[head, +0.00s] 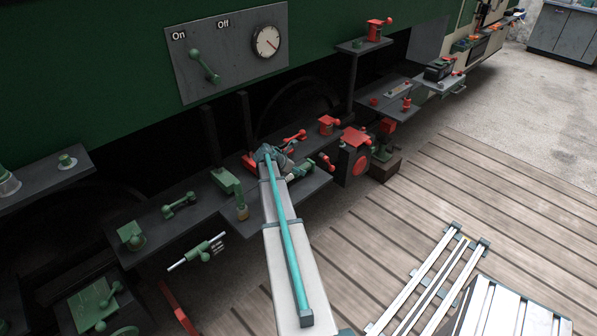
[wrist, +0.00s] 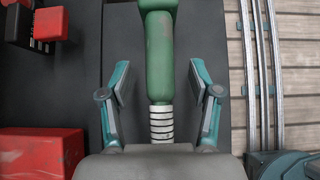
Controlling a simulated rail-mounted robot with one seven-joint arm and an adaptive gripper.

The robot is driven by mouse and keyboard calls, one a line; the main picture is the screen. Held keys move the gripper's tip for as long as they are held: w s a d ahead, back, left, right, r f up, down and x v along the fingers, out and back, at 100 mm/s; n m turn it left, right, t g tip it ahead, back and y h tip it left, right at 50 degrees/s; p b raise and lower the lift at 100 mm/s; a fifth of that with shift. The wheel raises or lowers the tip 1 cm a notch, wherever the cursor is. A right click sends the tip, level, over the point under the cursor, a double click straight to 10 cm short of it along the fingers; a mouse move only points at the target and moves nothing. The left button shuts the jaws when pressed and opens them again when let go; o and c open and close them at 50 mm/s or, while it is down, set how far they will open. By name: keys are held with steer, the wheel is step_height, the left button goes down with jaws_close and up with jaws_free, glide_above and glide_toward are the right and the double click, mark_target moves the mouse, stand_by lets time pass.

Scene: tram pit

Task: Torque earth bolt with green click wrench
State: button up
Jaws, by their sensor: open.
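In the wrist view a green handle-like tool (wrist: 159,60), probably the green click wrench, lies lengthwise between my fingers, with a pale ribbed collar at its lower end. My gripper (wrist: 160,85) is open, one finger on each side, with gaps to the green body. In the head view my gripper (head: 290,172) is over the dark shelf, and my arm hides part of it. A small green piece (head: 326,161) shows just right of the gripper.
Red blocks (wrist: 40,150) lie left of the fingers in the wrist view. A red-faced box (head: 353,163) stands right of the gripper. Several green fittings, such as a double-ended one (head: 179,205), are on the shelf (head: 160,238) to the left. Plank flooring (head: 440,190) is open at right.

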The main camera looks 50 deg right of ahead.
steer(key=shift+x, duration=1.15)
jaws_close()
steer(key=shift+r, duration=0.2)
